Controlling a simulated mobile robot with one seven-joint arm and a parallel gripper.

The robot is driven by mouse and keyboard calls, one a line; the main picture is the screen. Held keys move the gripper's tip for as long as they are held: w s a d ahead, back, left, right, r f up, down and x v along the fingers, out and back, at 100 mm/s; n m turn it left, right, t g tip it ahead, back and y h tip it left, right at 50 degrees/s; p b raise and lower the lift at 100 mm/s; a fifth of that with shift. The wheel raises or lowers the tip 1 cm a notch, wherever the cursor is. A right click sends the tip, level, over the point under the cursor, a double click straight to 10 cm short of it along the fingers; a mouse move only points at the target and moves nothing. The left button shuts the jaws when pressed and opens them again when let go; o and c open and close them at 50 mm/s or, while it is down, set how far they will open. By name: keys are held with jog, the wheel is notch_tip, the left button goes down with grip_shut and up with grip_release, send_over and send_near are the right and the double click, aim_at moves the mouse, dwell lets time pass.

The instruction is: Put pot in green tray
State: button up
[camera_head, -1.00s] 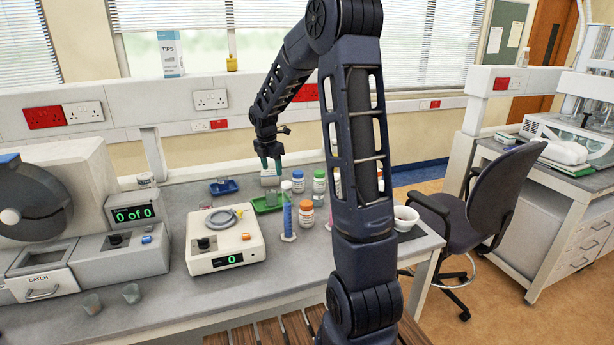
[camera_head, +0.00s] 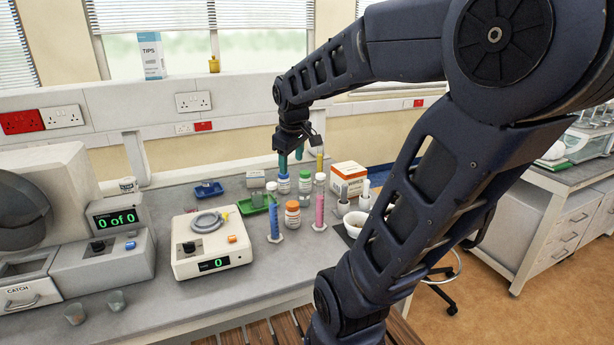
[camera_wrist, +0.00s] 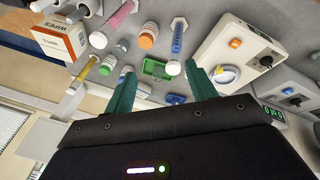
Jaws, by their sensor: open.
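The green tray (camera_head: 246,209) lies on the bench, right of the balance; it also shows in the wrist view (camera_wrist: 150,68). Several lidded white pots stand to its right: one with an orange lid (camera_head: 292,215), one with a green lid (camera_head: 305,184) and one with a blue label (camera_head: 284,187). The frames do not show which is the task's pot. My gripper (camera_head: 291,162) is open and empty, above and near the blue-labelled pot. In the wrist view its fingers (camera_wrist: 159,69) are apart, with the tray visible between them.
A blue measuring cylinder (camera_head: 274,220) and a pink one (camera_head: 319,207) stand in front of and beside the pots. A balance (camera_head: 213,245) is at the left, and a blue tray (camera_head: 209,190) lies behind it. A white-orange box (camera_head: 349,178) and white mortar (camera_head: 355,226) are at the right.

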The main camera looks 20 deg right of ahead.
jog(key=s+m, duration=0.6)
jog(key=s, duration=0.3)
jog(key=shift+s+d+f+m+t+y, duration=0.3)
jog(key=shift+s+f+m+t+y, duration=0.1)
